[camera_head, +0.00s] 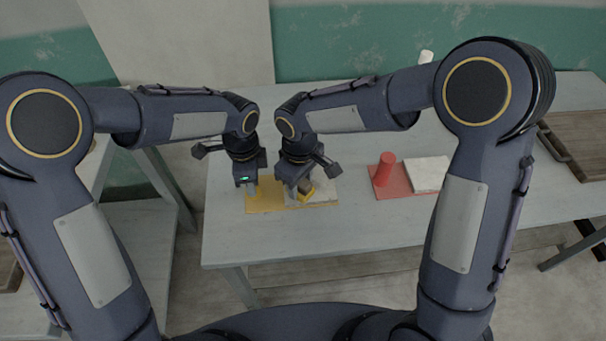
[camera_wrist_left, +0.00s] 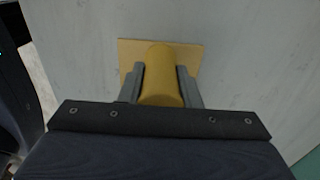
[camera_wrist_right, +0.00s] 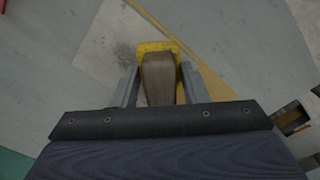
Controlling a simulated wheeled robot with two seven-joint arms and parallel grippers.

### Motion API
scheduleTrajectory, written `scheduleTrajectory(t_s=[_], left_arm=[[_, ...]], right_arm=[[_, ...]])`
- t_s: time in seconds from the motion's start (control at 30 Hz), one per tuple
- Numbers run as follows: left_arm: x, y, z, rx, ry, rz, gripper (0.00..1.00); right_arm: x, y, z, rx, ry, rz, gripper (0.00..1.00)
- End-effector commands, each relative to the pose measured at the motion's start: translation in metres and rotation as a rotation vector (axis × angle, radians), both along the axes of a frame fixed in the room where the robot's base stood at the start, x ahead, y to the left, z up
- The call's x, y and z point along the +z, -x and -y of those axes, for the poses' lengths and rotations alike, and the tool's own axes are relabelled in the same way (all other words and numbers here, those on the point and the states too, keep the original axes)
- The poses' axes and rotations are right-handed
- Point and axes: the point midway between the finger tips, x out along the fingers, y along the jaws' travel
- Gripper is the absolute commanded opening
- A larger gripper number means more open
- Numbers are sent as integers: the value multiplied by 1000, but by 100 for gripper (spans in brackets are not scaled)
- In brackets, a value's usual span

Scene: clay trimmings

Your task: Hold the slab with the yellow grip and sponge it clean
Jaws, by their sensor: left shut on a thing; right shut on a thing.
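The yellow board (camera_head: 264,198) lies on the table's left part, with a pale slab (camera_head: 322,192) on its right side. My left gripper (camera_head: 246,190) is shut on the yellow grip, a yellow cylinder (camera_wrist_left: 161,75) that stands on the board. My right gripper (camera_head: 301,192) is shut on the sponge (camera_head: 306,193), which has a brown upper part (camera_wrist_right: 158,78) and a yellow bottom edge. The sponge is over the slab. Dark specks show on the slab (camera_wrist_right: 118,50) in the right wrist view. Whether the sponge touches the slab cannot be told.
A red board with a red cylinder (camera_head: 386,168) and another pale slab (camera_head: 428,173) lie further right on the table (camera_head: 330,237). A brown wooden tray (camera_head: 580,140) is at the far right. The table's front strip is clear.

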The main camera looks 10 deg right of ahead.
Motion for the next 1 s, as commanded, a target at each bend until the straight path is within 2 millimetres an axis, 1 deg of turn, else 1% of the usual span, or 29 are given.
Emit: scheduleTrajectory(t_s=[0.07,0.2,0.83,0.9,0.97,1.0], left_arm=[[0,0,0,-1,1,1,0],[0,0,0,-1,1,1,0],[0,0,1,-1,1,0,0],[0,0,1,-2,1,0,0],[0,0,0,-1,0,0,0],[0,0,0,-1,0,0,0]], right_arm=[[0,0,-9,3,-1,-1,11],[0,-14,-7,-2,-1,0,11],[0,-72,-7,-1,-1,1,11],[5,-71,-7,0,-1,1,11],[21,-72,-7,0,-4,6,11],[23,-71,-7,0,-2,4,11]])
